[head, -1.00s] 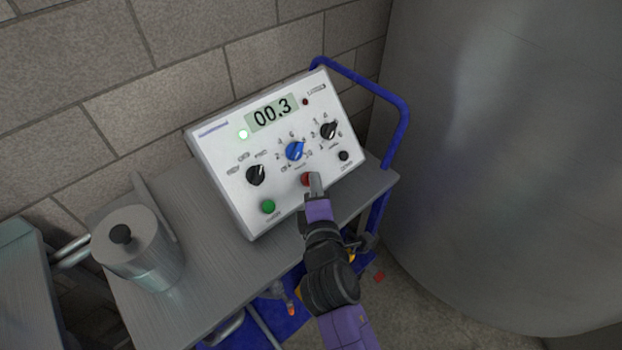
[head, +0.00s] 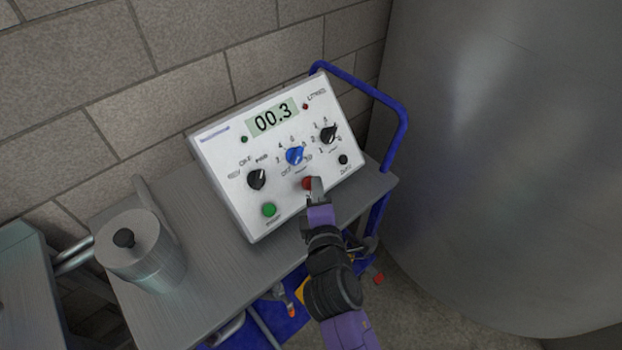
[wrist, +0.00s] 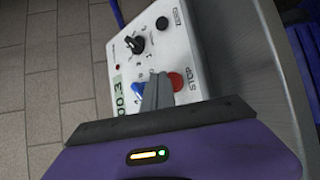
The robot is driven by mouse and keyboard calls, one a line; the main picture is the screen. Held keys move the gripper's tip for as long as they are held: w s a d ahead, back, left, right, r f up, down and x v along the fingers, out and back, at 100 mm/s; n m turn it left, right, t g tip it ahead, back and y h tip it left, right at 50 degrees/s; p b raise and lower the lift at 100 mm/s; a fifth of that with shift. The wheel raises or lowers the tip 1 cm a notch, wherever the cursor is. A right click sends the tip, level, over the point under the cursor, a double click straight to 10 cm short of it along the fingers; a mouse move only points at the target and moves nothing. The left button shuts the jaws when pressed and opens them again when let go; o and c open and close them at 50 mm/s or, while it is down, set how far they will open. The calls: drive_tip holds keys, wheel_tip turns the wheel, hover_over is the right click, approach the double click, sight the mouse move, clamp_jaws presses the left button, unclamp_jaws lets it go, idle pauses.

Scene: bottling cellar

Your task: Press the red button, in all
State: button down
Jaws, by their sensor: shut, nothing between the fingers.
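A white control box (head: 225,170) stands on a grey cart top, its face tilted up. The red button (head: 308,183) is at the lower middle of that face. In the wrist view the red button (wrist: 178,81) is marked STOP and shows beside the fingertips. My gripper (head: 317,187) is shut and empty, its tips at the red button and partly covering it in the head view. It also shows in the wrist view (wrist: 157,88). I cannot tell whether the tips touch the button. The display (head: 273,117) reads 00.3. The small lamp (head: 244,139) at upper left is dark.
The box also bears a green button (head: 269,210), a blue knob (head: 295,156), two black knobs and a small black button (head: 343,160). A lidded metal pot (head: 145,255) stands to the left. A blue cart rail (head: 402,125) and a large steel tank (head: 500,150) are to the right.

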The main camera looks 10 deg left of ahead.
drive_tip(key=shift+s+d+r, duration=0.1)
drive_tip(key=shift+d+r, duration=0.05)
drive_tip(key=shift+r, duration=0.05)
drive_tip(key=s+d+r+p, duration=0.1)
drive_tip(key=p, duration=0.1)
drive_tip(key=s+d+r+p, duration=0.1)
drive_tip(key=d+r+p, duration=0.1)
drive_tip(key=p, duration=0.1)
drive_tip(key=shift+s+r, duration=0.1)
drive_tip(key=shift+r, duration=0.1)
idle(0.4)
idle(0.7)
